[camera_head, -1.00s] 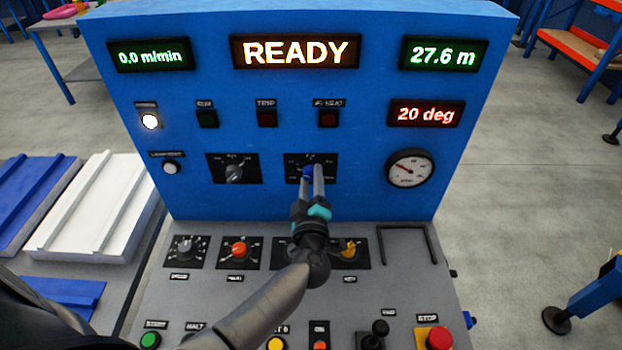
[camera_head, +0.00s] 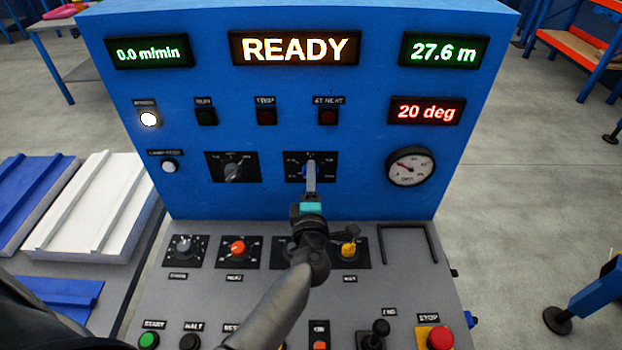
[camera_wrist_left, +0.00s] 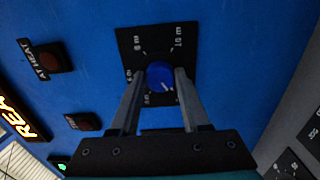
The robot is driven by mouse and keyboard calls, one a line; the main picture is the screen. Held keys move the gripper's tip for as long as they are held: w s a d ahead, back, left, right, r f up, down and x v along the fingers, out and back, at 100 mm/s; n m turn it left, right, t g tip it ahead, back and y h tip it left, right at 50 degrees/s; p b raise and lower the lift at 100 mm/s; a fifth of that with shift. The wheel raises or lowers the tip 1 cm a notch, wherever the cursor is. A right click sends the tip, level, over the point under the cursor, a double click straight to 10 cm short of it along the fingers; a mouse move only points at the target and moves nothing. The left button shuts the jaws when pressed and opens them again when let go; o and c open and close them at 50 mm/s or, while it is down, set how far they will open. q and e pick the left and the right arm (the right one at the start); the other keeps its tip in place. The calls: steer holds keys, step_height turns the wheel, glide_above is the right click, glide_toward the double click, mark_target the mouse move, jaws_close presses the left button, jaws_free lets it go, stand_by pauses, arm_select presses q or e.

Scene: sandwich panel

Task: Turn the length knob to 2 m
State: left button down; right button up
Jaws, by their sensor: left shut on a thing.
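The blue knob (camera_head: 304,171) sits on a black dial plate (camera_head: 292,159) on the upright blue panel. In the left wrist view the blue knob (camera_wrist_left: 160,76) lies between two grey fingers, with a pale pointer mark toward its lower right. The plate there (camera_wrist_left: 136,40) carries white numbers with "m", including a 10 m mark at the top right. The number at the pointer is hidden or too small to read. My left gripper (camera_head: 311,172) is shut on the blue knob; it also shows in the left wrist view (camera_wrist_left: 158,78). My right gripper is not in view.
A grey knob (camera_head: 233,171) sits left of the blue one, and a round gauge (camera_head: 410,167) right. The sloped desk below holds several knobs, buttons, a joystick (camera_head: 380,328) and a red stop button (camera_head: 439,338). A display (camera_head: 444,52) reads 27.6 m.

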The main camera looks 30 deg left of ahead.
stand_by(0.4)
arm_select(q)
steer(key=shift+c, duration=1.9)
jaws_free()
steer(key=v, duration=1.5)
steer(key=shift+s+d, duration=0.1)
